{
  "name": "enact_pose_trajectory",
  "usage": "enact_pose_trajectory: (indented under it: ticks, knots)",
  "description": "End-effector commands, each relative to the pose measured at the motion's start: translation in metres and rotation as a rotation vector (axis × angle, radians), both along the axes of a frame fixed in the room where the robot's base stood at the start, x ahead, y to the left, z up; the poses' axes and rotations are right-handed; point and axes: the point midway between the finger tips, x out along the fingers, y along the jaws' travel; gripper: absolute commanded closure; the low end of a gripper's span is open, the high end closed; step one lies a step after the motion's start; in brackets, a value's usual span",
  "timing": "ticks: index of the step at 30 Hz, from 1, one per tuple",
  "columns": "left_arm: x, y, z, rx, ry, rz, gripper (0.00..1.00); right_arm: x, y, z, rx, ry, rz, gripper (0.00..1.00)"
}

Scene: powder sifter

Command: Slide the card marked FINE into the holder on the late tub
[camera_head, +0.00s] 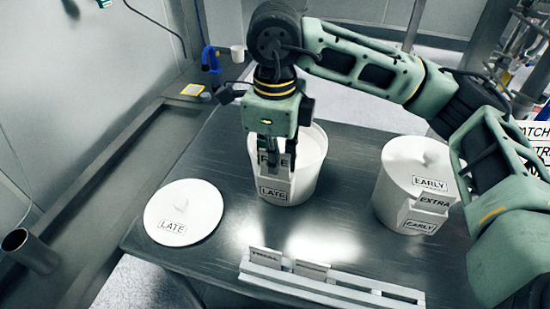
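The late tub (306,180) is white, open and filled with pale powder, with a LATE label (272,194) on its front. My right gripper (273,163) reaches down at its front rim, shut on a pale card (286,162). The fingers cover the middle of the card's word; the letters beside them fit FINE. The card is upright at the holder (276,181) above the LATE label. I cannot tell whether its lower edge is inside the holder. My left gripper is not in view.
The lid marked LATE (183,212) lies flat at the left. The closed early tub (393,190) stands at the right, with an EXTRA card (434,203) in its holder. A white rack (330,288) with cards stands at the front. The table between is clear.

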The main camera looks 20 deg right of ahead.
Motion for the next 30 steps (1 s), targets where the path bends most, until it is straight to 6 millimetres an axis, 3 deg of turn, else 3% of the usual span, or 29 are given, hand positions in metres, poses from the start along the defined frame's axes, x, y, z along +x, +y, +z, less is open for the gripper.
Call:
enact_pose_trajectory:
  ticks: [28, 30]
  knots:
    - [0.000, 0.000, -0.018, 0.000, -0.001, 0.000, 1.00, 0.000, 0.000, -0.019, 0.000, 0.000, 0.000, 1.00]
    - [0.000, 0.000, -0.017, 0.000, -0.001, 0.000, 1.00, 0.000, 0.000, -0.018, 0.001, -0.001, 0.000, 0.92]
